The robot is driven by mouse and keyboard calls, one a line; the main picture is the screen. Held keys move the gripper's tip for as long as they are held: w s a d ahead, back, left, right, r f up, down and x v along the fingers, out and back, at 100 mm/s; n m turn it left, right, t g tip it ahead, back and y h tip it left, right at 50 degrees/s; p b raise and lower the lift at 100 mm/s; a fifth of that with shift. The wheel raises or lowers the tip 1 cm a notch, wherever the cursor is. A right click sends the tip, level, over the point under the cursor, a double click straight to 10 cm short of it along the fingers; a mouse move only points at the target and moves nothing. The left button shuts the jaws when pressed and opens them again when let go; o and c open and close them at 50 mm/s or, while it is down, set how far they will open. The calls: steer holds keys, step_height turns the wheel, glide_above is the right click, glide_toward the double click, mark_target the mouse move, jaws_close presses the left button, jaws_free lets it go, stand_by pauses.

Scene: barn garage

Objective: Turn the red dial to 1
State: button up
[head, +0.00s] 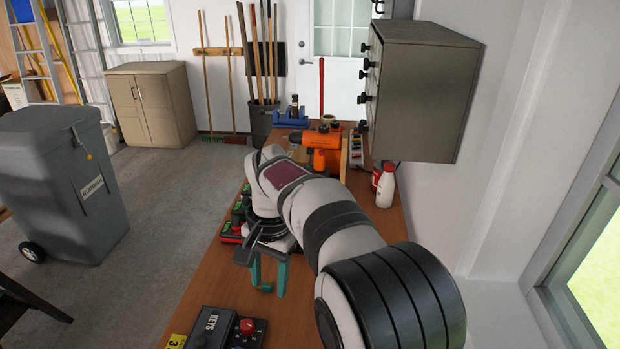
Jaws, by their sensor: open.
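A small red dial (247,326) sits on top of a dark box (243,340) at the bottom edge of the head view. The dial's setting and any numbers around it are too small to read. My gripper (272,289) has teal fingers pointing down, spread apart with nothing between them. It is above the wooden workbench (285,323), farther back than the dial and a little to its right, apart from it. The near part of the dark box is cut off by the frame.
A dark box marked KEYS (208,328) adjoins the dial's box on the left, near a yellow tag (175,341). Red-and-green items (232,228) lie behind my gripper. An orange drill (322,140) and white bottle (385,187) stand farther back. A drawer cabinet (415,90) overhangs right.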

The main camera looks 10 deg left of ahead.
steer(key=n, duration=0.2)
glide_toward(246, 324)
steer(key=shift+h, duration=0.3)
steer(key=f, duration=0.9)
steer(key=shift+s+a, duration=0.15)
steer(key=shift+a, duration=0.2)
steer(key=shift+c, duration=0.3)
jaws_close()
